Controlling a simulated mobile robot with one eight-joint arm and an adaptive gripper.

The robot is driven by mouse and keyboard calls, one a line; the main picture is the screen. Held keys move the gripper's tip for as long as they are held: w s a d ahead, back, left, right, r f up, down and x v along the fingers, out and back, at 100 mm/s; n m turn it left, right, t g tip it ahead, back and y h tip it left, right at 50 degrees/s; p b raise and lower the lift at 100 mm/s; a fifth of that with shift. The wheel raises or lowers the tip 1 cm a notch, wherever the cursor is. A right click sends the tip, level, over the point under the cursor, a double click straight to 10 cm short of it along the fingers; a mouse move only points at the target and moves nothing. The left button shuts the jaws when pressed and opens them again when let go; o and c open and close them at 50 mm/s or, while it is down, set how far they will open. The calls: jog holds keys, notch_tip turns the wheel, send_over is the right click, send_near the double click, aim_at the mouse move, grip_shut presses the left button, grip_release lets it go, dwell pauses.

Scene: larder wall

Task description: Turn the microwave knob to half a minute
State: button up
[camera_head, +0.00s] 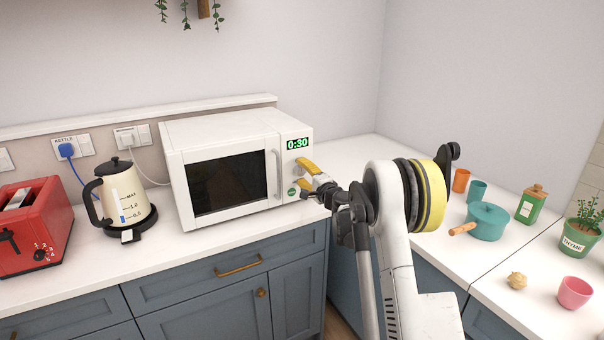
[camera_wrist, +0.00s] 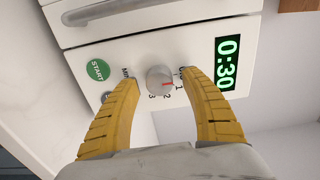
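The white microwave (camera_head: 230,128) stands on the counter in the head view, its door shut and its green display (camera_head: 298,143) reading 0:30. In the wrist view the display (camera_wrist: 228,64) also reads 0:30. The round grey knob (camera_wrist: 159,80) has a red pointer mark, and printed numbers are partly visible around it. My gripper (camera_wrist: 160,92) is open, its two yellow fingers on either side of the knob and apart from it. In the head view my gripper (camera_head: 309,175) is at the control panel and hides the knob. A green START button (camera_wrist: 97,70) is beside the knob.
A cream kettle (camera_head: 124,195) and a red toaster (camera_head: 36,225) stand left of the microwave. On the right counter are a teal pot (camera_head: 488,222), a green bottle (camera_head: 531,204), a pink cup (camera_head: 574,292) and a thyme pot (camera_head: 579,238).

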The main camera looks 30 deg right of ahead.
jog(key=shift+s, duration=0.1)
jog(key=s, duration=1.2)
jog(key=shift+d, duration=0.2)
jog(key=shift+w, duration=0.1)
jog(key=s+a+r+n+g+y, duration=0.1)
jog(key=s+a+r+n+g, duration=0.2)
jog(key=a, duration=0.4)
jog(key=s+a+r+n+g+y, duration=0.1)
jog(key=s+a+n, duration=0.2)
jog(key=s+a, duration=0.3)
jog(key=s+a+r+n+g+y, duration=0.1)
jog(key=s+a+r+n+g, duration=0.2)
jog(key=a, duration=0.6)
jog(key=s+a+f+n+g+h, duration=0.1)
jog(key=s+f+n, duration=0.1)
jog(key=s, duration=0.6)
jog(key=s+a+f+n+g+h, duration=0.1)
jog(key=s+f+n, duration=0.1)
jog(key=s, duration=0.7)
jog(key=s+a+f+n+g+h, duration=0.1)
jog(key=s+f+n+g, duration=0.1)
jog(key=s, duration=0.7)
jog(key=shift+s+a+f+n+h, duration=0.3)
jog(key=shift+f+n, duration=0.3)
jog(key=shift+n, duration=0.6)
jog(key=shift+w, duration=0.1)
